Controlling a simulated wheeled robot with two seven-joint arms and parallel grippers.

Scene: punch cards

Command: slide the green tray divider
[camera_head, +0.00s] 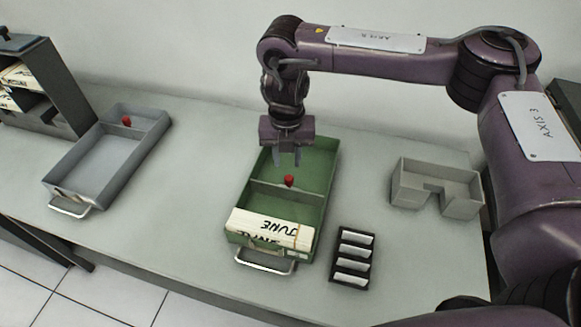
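The green tray (318,190) stands on the table in the middle of the head view, with a metal handle at its front. Its divider (268,190) crosses the tray and has a red knob (289,181) on top. A stack of cards marked JUNE (270,228) fills the front part of the tray. The rear part behind the divider looks empty. My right gripper (288,158) is above the rear part, pointing down. Its two fingers are apart with nothing between them, a little behind the knob in the picture. My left gripper is not in view.
A grey tray (47,180) with its own red knob stands on the left, beside a dark cabinet (62,88) holding cards. A black rack (335,270) with light slots and a grey notched box (400,188) stand on the right. Bare table (180,215) lies between the trays.

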